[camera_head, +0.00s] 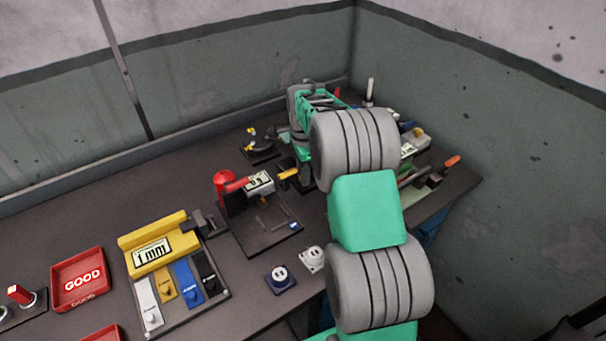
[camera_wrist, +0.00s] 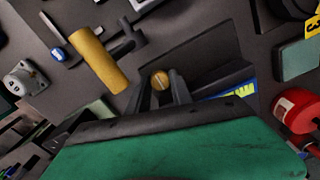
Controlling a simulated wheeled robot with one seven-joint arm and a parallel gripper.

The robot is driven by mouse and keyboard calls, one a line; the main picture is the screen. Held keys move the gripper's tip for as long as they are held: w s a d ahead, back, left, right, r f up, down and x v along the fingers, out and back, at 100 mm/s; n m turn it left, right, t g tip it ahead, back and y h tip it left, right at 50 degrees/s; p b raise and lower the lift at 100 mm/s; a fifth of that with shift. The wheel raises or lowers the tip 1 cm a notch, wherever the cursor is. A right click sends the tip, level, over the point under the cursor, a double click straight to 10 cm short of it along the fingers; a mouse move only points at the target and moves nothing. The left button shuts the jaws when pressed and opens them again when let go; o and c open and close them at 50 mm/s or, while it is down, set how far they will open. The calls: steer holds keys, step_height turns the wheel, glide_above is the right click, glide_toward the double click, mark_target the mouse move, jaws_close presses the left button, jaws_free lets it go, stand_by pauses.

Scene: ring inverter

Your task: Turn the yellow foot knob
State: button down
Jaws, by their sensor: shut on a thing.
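The yellow foot knob (camera_wrist: 160,80) shows in the wrist view as a small round brass-yellow end with a line across its face. It sits between the two dark fingertips of my gripper (camera_wrist: 161,90), which are shut on it. The rest of the knob is hidden by the fingers. In the head view my arm covers the gripper and the knob, so neither can be made out there.
A yellow cylindrical handle (camera_wrist: 98,58) stands close left of my fingers in the wrist view. A red cylinder (camera_wrist: 297,108) is at the right. In the head view, a yellow gauge block (camera_head: 158,252) and a red GOOD tray (camera_head: 80,280) lie on the bench's left.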

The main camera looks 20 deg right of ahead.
steer(key=shift+m, duration=0.6)
steer(key=c, duration=1.1)
jaws_free()
steer(key=shift+c, duration=0.2)
step_height(320, 180, up, 8)
steer(key=shift+f+b, duration=0.1)
steer(key=shift+b, duration=0.4)
